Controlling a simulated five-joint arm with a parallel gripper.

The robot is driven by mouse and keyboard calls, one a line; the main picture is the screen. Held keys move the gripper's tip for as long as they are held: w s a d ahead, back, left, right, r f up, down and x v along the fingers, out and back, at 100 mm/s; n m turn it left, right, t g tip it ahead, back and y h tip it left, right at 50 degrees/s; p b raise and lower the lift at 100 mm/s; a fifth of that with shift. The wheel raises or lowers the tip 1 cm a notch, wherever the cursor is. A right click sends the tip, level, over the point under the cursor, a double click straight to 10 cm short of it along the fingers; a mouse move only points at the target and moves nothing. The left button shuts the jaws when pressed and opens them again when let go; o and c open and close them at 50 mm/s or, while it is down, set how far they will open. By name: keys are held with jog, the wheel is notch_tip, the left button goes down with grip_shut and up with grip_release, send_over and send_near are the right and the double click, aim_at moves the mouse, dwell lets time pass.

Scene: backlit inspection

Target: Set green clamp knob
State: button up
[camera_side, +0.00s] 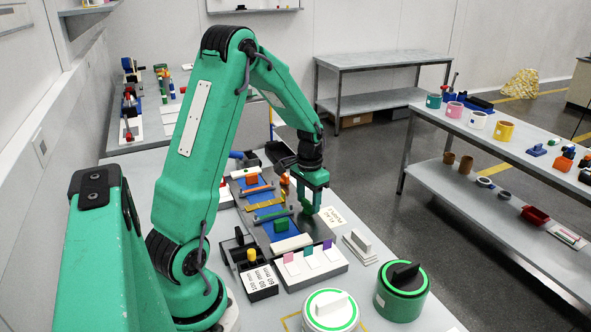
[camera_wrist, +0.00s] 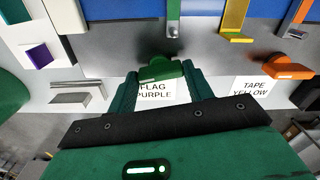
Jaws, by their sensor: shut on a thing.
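The green clamp knob (camera_wrist: 160,70) shows in the wrist view, pinched between the two fingers of my gripper (camera_wrist: 161,82). In the side view my gripper (camera_side: 311,205) points down at the right edge of the blue fixture; there its green fingers and the knob are hard to tell apart. A green clamp bar (camera_wrist: 173,20) lies over the blue fixture, ahead of the knob in the wrist view and apart from it. The same bar (camera_side: 275,215) crosses the fixture in the side view. The knob's height above the table is hard to judge.
An orange knob (camera_wrist: 291,70) and a yellow clamp bar (camera_wrist: 237,18) are to the right. A FLAG PURPLE card (camera_wrist: 156,91) lies beneath my fingers. A tray with coloured flags (camera_side: 310,266), a black-topped green dial (camera_side: 402,290) and a white-topped dial (camera_side: 330,311) stand in front.

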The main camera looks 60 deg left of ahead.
jog(key=n, duration=0.8)
jog(key=shift+r, duration=0.1)
jog(key=n, duration=0.3)
jog(key=shift+n, duration=2.3)
jog(key=o, duration=1)
